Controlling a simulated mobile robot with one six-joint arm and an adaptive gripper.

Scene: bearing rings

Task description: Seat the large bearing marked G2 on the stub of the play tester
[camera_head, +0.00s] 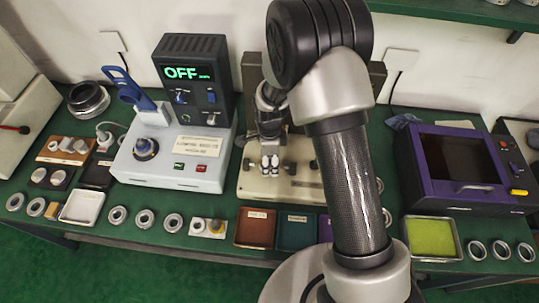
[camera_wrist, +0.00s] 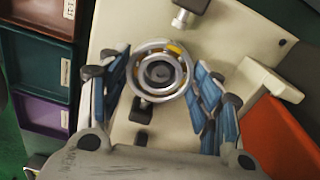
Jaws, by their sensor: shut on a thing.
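In the wrist view a large bearing (camera_wrist: 136,85) with a bright metal ring and a small yellow patch sits between the blue-padded fingers of my gripper (camera_wrist: 162,74), which is shut on it. No G2 mark is readable. A dark round stub end (camera_wrist: 158,72) shows inside the bearing's bore, roughly centred. I cannot tell whether the bearing is around the stub or still above it. The play tester's beige base (camera_wrist: 112,135) lies below. In the head view the tester (camera_head: 285,185) stands mid-bench, with my gripper (camera_head: 270,165) over it; the bearing is not discernible there.
A heater unit (camera_head: 185,165) reading OFF stands left of the tester, and a purple-framed device (camera_head: 460,205) right. Brown (camera_head: 255,240), teal (camera_head: 297,242) and purple trays line the front edge. Several loose rings (camera_head: 145,220) lie along the bench. An orange part (camera_wrist: 275,135) is near my right finger.

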